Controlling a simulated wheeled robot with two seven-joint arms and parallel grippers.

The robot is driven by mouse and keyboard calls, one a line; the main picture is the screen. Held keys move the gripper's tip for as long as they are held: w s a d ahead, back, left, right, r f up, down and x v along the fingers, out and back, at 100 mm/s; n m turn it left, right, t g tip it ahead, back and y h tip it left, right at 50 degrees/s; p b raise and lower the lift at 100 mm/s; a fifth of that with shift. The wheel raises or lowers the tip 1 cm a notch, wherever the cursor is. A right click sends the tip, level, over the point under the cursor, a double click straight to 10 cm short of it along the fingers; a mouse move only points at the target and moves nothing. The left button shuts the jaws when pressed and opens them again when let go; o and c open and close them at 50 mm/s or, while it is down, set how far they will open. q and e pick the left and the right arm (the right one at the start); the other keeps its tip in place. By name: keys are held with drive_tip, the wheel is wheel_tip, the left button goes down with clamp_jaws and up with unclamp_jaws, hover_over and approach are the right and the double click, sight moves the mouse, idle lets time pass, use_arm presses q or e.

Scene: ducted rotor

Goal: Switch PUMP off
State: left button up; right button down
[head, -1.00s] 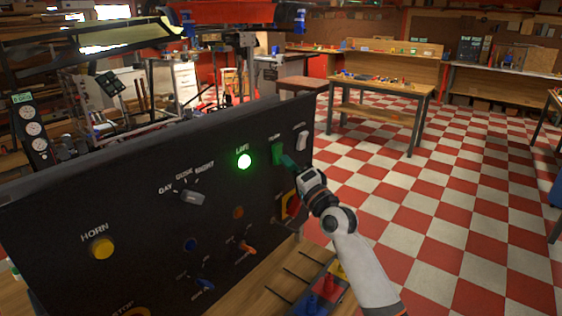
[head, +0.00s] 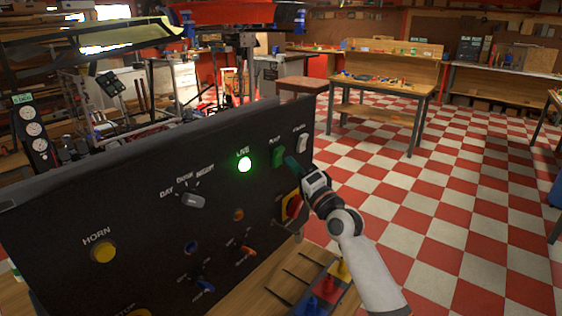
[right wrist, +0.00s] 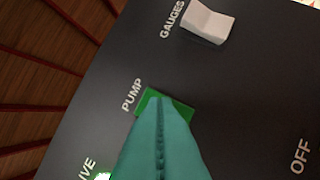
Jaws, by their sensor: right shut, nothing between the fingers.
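The green PUMP rocker switch (head: 278,157) sits on the upper right of the black control panel (head: 140,215). In the right wrist view the PUMP switch (right wrist: 150,100) is partly hidden behind my fingertips. My right gripper (head: 291,162) is shut and empty, its teal fingers (right wrist: 163,140) pointing at the switch. The fingertips overlap the switch in the wrist view; I cannot tell whether they touch it. A green lamp marked LIVE (head: 245,164) glows left of the switch. My left gripper is not in view.
A white GAUGES rocker (head: 302,143) is right of PUMP. A red-and-yellow control (head: 291,207) sits below, close to my right arm. A DAY/DUSK/NIGHT selector (head: 193,201), a yellow HORN button (head: 104,252) and small toggles are farther left. Checkered floor lies open to the right.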

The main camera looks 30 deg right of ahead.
drive_tip(key=s, duration=0.1)
drive_tip(key=s+d+r+p, duration=0.1)
drive_tip(key=s+r+p, duration=0.1)
drive_tip(key=s, duration=0.1)
drive_tip(key=shift+s+d, duration=0.1)
drive_tip(key=shift+d, duration=0.25)
idle(0.6)
